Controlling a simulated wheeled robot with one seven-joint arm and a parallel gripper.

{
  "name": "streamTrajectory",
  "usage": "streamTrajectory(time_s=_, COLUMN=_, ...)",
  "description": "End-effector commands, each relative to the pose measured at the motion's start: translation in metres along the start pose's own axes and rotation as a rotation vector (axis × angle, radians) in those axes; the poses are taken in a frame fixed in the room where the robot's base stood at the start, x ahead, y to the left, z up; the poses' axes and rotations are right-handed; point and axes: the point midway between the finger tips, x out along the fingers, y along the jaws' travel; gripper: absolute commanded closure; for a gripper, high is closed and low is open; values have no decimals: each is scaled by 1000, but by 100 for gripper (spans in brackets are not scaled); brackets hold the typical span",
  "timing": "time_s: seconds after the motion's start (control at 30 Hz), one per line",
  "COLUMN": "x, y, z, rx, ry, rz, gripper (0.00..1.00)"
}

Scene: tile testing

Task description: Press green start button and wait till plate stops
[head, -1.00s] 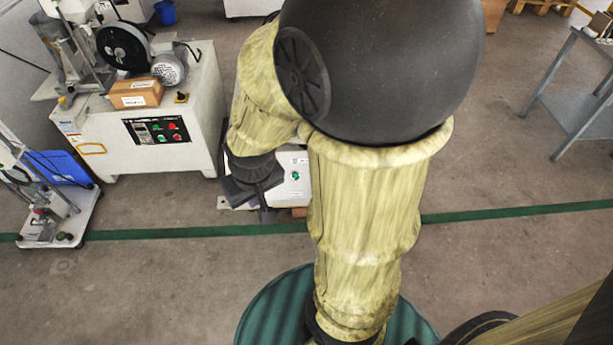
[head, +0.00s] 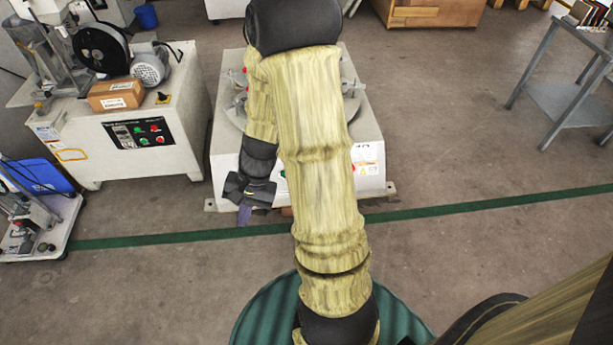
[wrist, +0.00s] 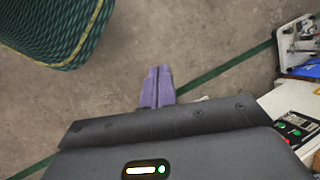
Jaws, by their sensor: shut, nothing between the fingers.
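A white machine (head: 225,152) with a round grey plate (head: 357,105) on top stands behind my arm.
A cardboard box (head: 117,94) and a motor sit on the left machine. A wheeled stand (head: 40,235) is at far left. A grey metal table (head: 570,100) stands at right. The floor around the green line (head: 480,206) is clear.

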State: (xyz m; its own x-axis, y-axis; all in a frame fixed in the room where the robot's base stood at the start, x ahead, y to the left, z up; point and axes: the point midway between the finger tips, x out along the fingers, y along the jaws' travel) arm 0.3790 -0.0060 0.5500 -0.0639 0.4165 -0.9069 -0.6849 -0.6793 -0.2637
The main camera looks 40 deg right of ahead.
Motion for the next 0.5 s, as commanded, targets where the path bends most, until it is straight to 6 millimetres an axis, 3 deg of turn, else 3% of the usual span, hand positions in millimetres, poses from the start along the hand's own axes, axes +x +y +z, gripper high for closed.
streamTrajectory(time_s=0.03, x=16, y=4, z=-12, rx=93, ry=-49, rz=-55, gripper=100)
streamTrajectory(time_s=0.2, x=46, y=0, z=-48, rx=374, ry=-192, rz=-267, gripper=100)
streamTrajectory(time_s=0.37, x=66, y=-2, z=-91, rx=632, ry=-314, rz=-506, gripper=100)
streamTrajectory(time_s=0.5, x=75, y=2, z=-138, rx=851, ry=-405, rz=-745, gripper=100)
